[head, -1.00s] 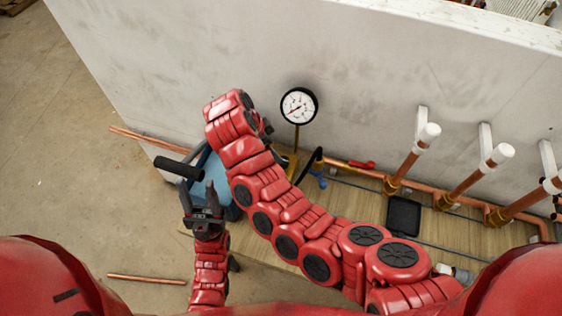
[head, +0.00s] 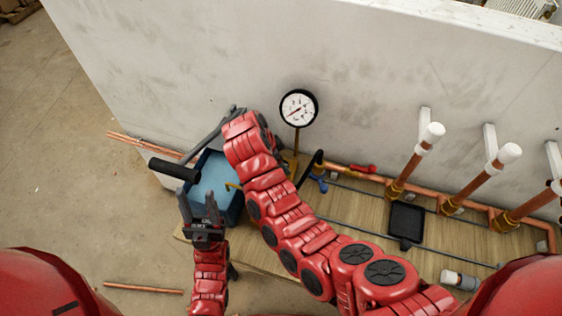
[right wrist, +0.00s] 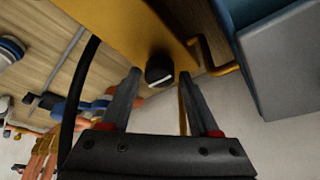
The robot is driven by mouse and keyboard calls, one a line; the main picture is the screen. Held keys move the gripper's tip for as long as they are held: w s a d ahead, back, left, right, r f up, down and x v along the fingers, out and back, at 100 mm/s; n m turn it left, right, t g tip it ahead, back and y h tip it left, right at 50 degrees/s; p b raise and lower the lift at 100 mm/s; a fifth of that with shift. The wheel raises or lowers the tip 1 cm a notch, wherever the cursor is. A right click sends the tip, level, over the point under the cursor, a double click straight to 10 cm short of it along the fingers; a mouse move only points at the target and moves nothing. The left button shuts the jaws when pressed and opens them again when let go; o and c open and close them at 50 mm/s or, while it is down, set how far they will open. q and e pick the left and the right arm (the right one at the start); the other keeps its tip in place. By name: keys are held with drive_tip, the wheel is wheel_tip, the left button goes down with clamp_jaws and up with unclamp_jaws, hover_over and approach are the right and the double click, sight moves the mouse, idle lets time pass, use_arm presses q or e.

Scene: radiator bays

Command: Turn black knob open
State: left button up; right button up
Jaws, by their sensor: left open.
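The black knob (right wrist: 159,69) has a pale mark and sits against a yellow metal body (right wrist: 125,25) in the right wrist view. My right gripper (right wrist: 160,88) is open, with its fingertips on either side of the knob. I cannot tell whether either finger touches it. In the head view the knob and right gripper are hidden behind my right arm. My left gripper (head: 199,208) is open and empty, in front of the blue tank (head: 218,180) and below the black handle grip (head: 175,170).
A pressure gauge (head: 299,108) stands behind my right arm. Copper pipes (head: 405,170) with white caps rise along the white wall (head: 400,60). A black tray (head: 405,222) lies on the wooden board (head: 350,215). Loose copper pipe (head: 143,287) lies on the floor.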

clamp_jaws()
